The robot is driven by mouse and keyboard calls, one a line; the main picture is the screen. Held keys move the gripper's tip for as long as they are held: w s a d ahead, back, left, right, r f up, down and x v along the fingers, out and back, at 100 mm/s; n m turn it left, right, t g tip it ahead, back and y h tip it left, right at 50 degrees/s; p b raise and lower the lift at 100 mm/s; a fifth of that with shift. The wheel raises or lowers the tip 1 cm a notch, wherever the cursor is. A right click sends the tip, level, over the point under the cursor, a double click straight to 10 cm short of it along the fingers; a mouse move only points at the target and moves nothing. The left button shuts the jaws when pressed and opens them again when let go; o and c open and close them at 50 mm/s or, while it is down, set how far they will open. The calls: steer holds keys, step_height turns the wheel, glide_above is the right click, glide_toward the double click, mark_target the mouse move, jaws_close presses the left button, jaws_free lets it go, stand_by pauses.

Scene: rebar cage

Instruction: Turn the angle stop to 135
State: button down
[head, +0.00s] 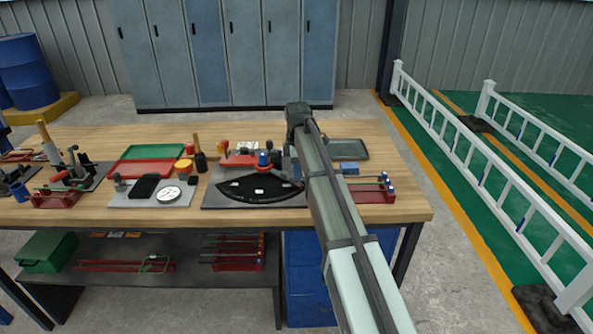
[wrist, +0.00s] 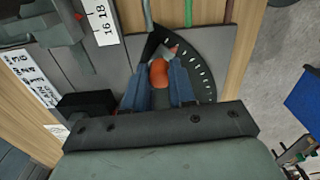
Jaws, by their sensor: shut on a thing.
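The angle stop's dark fan-shaped scale plate (head: 255,192) lies on a grey base plate near the bench's front edge; its curved row of pale marks also shows in the wrist view (wrist: 203,70). An orange-red knob (wrist: 160,76) stands beside the scale, near the fan's narrow end. My gripper (wrist: 158,84) points down with its blue fingers on either side of the knob, shut on it. A dark angled piece (wrist: 149,47) shows just beyond the knob. The angle reading is too small to tell. In the head view my arm covers the right side of this station.
A red rack (head: 372,192) with rods stands right of the station, near the bench edge. A grey plate with a round dial (head: 168,195) lies to the left. Green and red trays (head: 150,155) lie behind it. A red-and-grey tool (wrist: 50,25) stands close by in the wrist view.

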steer(key=c, duration=0.9)
jaws_free()
steer(key=shift+c, duration=0.2)
step_height(320, 180, up, 14)
steer(key=shift+f, duration=0.1)
